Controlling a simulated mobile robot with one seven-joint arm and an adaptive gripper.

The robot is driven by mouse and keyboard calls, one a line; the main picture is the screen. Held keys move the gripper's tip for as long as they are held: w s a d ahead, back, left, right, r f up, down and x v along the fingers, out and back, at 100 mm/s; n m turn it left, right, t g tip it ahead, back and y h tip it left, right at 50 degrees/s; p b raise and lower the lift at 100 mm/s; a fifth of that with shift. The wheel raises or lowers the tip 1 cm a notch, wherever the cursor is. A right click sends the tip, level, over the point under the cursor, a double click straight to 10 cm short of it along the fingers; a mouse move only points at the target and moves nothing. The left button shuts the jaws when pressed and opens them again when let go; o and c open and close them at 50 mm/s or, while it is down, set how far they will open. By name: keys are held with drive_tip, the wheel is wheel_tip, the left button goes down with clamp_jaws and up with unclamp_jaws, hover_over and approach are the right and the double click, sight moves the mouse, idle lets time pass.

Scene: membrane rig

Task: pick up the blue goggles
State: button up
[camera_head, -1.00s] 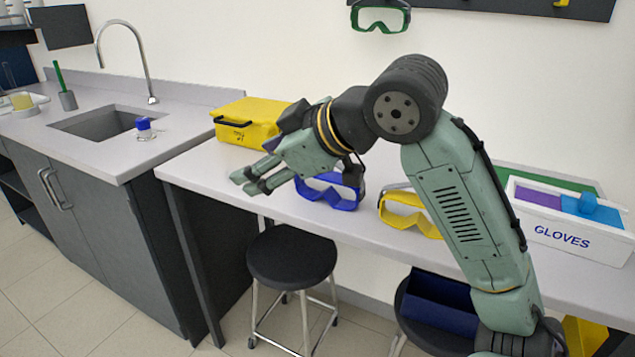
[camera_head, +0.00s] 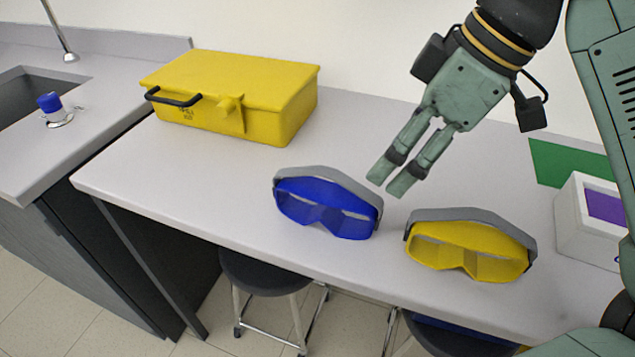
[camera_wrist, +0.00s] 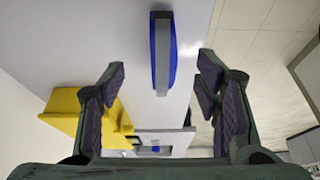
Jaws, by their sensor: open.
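The blue goggles (camera_head: 328,208) with a grey strap lie on the bench near its front edge. They also show in the wrist view (camera_wrist: 163,52), seen edge-on, ahead of the fingers and between their lines. My gripper (camera_head: 391,186) is open and empty, just up and right of the blue goggles in the head view and apart from them. In the wrist view the two fingers (camera_wrist: 163,82) are spread wide with nothing between them.
Yellow goggles (camera_head: 468,252) lie to the right of the blue ones. A yellow case (camera_head: 270,95) with a black handle stands at the back left. A white box (camera_head: 572,215) is at the right. The bench (camera_head: 225,190) is clear between case and blue goggles.

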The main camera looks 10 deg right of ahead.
sight(371, 199)
drive_tip(key=x, duration=0.3)
drive_tip(key=p+x, duration=0.1)
drive_tip(key=x, duration=0.2)
drive_tip(key=s+x, duration=0.1)
drive_tip(key=x, duration=0.3)
drive_tip(key=shift+w+d+f, duration=0.1)
drive_tip(key=shift+f, duration=0.1)
drive_tip(key=c, duration=1.2)
